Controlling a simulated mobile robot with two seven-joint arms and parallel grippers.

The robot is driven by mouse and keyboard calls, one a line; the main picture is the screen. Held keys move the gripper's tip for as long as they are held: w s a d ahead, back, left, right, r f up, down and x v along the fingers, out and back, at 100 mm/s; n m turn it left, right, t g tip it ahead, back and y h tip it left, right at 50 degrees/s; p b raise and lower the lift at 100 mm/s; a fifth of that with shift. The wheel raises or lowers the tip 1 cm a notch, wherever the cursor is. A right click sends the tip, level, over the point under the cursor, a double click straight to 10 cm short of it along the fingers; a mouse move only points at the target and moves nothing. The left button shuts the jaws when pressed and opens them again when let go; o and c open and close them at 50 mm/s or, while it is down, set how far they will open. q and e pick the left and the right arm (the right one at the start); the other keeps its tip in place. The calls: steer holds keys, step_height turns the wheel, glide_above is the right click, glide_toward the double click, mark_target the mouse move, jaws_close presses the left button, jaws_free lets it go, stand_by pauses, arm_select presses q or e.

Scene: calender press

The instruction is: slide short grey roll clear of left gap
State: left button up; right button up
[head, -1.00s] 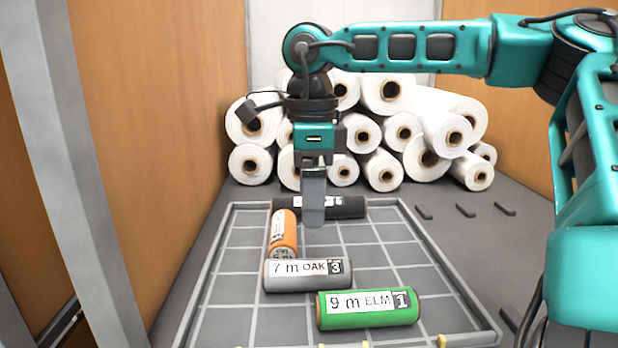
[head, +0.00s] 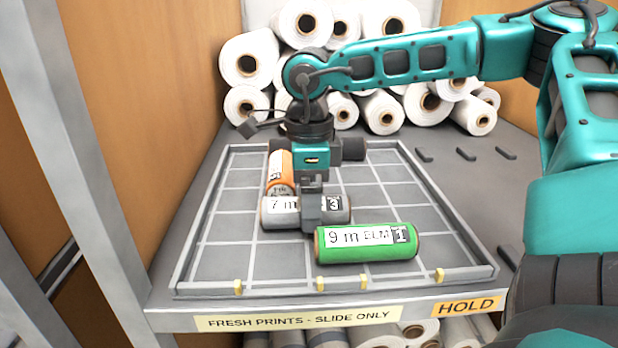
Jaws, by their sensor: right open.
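The short grey roll (head: 277,218), labelled 7 m OAK 3, lies crosswise in the tray (head: 205,240). The orange roll (head: 280,165) lies lengthwise right behind its left part. The green roll (head: 365,250), labelled 9 m ELM 1, lies in front to the right. The black roll (head: 353,149) is at the back, partly hidden by my arm. My right gripper (head: 311,215) is open, pointing down at the grey roll's middle and covering part of its label. I cannot tell whether it touches. My left gripper is out of view.
Yellow marks stand along the tray's front rim, left (head: 238,288), middle (head: 320,284) and right (head: 440,275); the left span is in front of the grey roll. White rolls (head: 375,112) are stacked behind. A grey post (head: 80,150) stands at the left.

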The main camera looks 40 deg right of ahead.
steer(key=shift+f, duration=0.3)
steer(key=shift+c, duration=0.4)
steer(key=c, duration=1.1)
steer(key=shift+s+d+r, duration=0.1)
steer(key=shift+s+d, duration=1.2)
steer(key=shift+d, duration=0.25)
steer(key=shift+s+d, duration=1.3)
steer(key=shift+d, duration=0.2)
steer(key=o, duration=1.2)
steer(key=shift+c, duration=0.2)
